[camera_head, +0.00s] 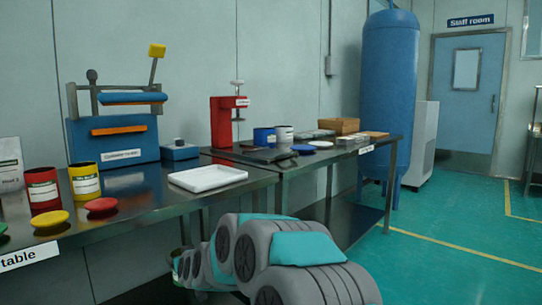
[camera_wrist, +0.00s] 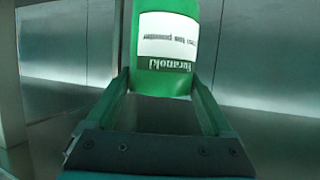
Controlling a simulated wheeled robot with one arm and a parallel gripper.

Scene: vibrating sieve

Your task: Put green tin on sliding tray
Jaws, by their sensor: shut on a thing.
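In the wrist view my gripper (camera_wrist: 162,92) is shut on a green tin (camera_wrist: 166,78) with a white label; the label's print appears upside down there. The tin's far end is cut off by the frame. In the head view my arm hides most of the gripper and tin, which are low in front of the table. No part in view is marked as the sliding tray. A white shallow tray (camera_head: 207,178) lies empty on the table, and a dark flat plate (camera_head: 266,156) lies by the red press; I cannot tell if either is it.
A red tin (camera_head: 43,190), a yellow tin (camera_head: 84,181) and loose lids (camera_head: 101,205) stand on the left table. A blue machine (camera_head: 113,138) and a red press (camera_head: 224,122) stand behind. Blue and white tins (camera_head: 284,134) stand farther right. The green floor at right is clear.

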